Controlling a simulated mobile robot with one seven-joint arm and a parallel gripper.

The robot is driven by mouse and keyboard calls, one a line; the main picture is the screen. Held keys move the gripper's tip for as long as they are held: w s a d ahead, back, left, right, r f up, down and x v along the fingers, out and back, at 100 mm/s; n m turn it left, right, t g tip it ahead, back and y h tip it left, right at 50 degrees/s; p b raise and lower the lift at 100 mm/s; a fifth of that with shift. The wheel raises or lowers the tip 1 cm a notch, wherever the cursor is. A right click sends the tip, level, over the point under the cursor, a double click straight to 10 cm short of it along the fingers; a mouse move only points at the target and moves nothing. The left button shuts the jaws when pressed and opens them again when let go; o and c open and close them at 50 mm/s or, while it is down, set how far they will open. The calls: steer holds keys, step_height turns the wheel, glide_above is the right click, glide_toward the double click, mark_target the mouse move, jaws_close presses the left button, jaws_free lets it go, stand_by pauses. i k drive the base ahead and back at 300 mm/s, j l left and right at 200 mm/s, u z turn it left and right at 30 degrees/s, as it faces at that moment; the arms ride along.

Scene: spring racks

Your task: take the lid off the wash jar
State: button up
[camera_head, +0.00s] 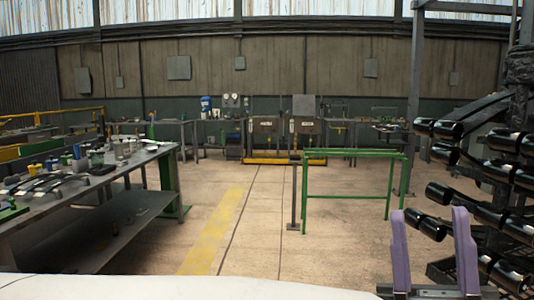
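I cannot pick out the wash jar or its lid for sure. Several small jar-like containers stand among the clutter on the workbench (110,182) at the left, some yellow, blue or grey. They are too small to tell whether any has a lid. A blue and white container (206,104) stands far off at the back wall, and I cannot tell what it is. My gripper is not in view.
A green rail frame (352,155) stands in the middle right. A rack with black cylinders (440,128) and two purple uprights (466,248) are at the right. The floor (265,215) between bench and rail is clear, with a yellow stripe (215,230).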

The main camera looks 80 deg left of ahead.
mark_target(96, 149)
steer(key=u, duration=4.55)
